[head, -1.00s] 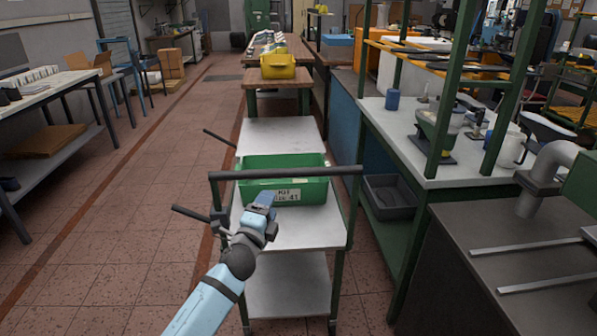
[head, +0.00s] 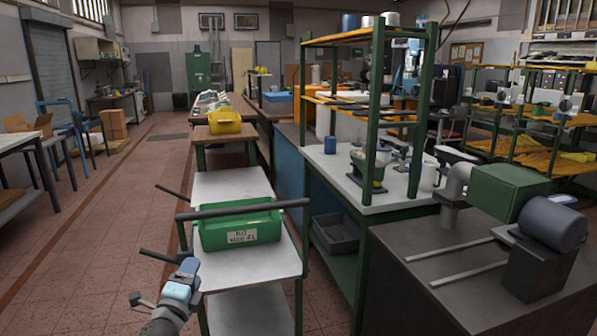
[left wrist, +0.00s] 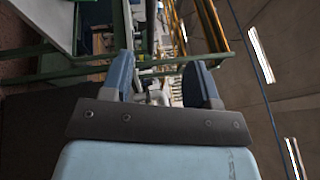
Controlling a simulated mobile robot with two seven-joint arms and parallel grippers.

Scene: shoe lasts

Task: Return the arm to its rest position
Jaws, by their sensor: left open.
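My left gripper (head: 187,268) is low in the head view, left of the cart's handle bar and below it. It also shows in the left wrist view (left wrist: 161,82), where its two blue fingers stand wide apart with nothing between them. A light blue part of my left arm fills the bottom of that view. My right gripper is not in view. The green bin (head: 240,229) with a white label sits on the grey cart (head: 252,268), behind the handle bar.
A yellow bin (head: 225,121) stands on a table past the cart. A workbench (head: 345,185) with green posts runs along the right. A dark machine table (head: 405,262) stands at the front right.

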